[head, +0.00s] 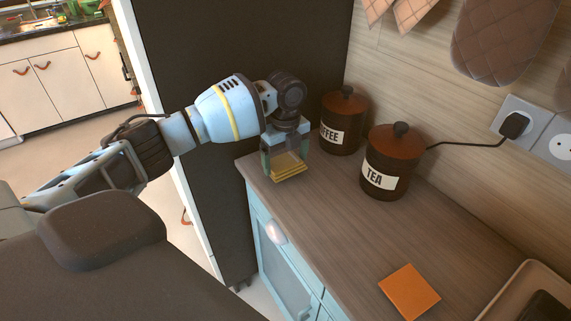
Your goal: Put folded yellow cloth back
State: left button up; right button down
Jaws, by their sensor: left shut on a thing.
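The folded yellow cloth (288,174) is between the fingers of my left gripper (286,158), near the far left corner of the wooden counter (330,200). The gripper points down and is shut on the cloth. The cloth is at or just above the counter top; I cannot tell whether it touches. My right gripper is not in view.
A COFFEE canister (341,140) and a TEA canister (386,184) stand right of my left gripper. An orange folded cloth (410,291) lies nearer on the counter. A tray (520,292) is at the lower right. A plug (513,126) with a cord sits in the wall socket. The counter's middle is clear.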

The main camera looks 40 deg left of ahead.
aim_at(285, 160)
pick_arm(q)
jog(key=shift+f, duration=1.1)
jog(key=shift+f, duration=0.15)
jog(key=o, duration=0.7)
notch_tip(285, 160, up, 12)
jog(key=shift+r+p, duration=0.15)
jog(key=shift+p, duration=0.15)
